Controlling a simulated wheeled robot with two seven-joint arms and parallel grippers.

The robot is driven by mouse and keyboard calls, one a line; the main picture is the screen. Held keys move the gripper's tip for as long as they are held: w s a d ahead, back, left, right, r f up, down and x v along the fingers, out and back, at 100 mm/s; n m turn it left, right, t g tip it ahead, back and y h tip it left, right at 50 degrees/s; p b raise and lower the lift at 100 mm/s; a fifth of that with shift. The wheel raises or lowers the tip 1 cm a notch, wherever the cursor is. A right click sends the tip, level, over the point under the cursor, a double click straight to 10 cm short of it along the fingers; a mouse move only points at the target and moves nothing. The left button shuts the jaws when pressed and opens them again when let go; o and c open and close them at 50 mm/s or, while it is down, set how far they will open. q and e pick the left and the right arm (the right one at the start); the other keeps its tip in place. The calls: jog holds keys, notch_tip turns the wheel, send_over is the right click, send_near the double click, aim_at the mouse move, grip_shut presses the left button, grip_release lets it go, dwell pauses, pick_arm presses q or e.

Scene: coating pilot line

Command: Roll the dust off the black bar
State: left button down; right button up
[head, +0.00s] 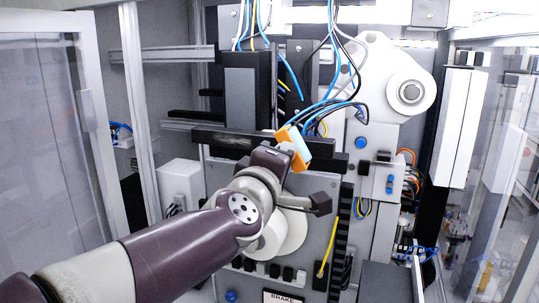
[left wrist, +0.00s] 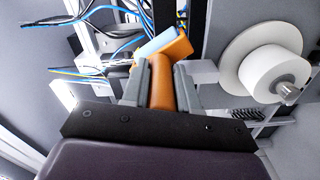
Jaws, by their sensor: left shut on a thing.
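The black bar (head: 228,139) runs level across the machine in the middle of the head view. Its left part shows a faint greyish patch; its middle is hidden behind my left gripper (head: 287,149) and the tool. My left gripper is shut on the orange handle of a roller tool (head: 296,146). In the left wrist view the handle (left wrist: 161,88) sits between both fingers, with the pale roller (left wrist: 160,43) beyond it. The roller is tilted in front of the bar; I cannot tell whether they touch. My right gripper is not in view.
Blue, black and yellow cables (head: 345,70) hang just above and behind the tool. A white reel (head: 405,88) is at upper right. White rolls (head: 290,232) sit below the bar, behind my arm. A glass door (head: 45,140) stands at left.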

pick_arm(q)
jog(key=shift+s+d, duration=0.3)
jog(key=shift+d, duration=0.5)
jog(key=v, duration=0.6)
jog(key=v, duration=0.2)
jog(key=shift+s+a, duration=0.2)
jog(key=shift+s, duration=0.1)
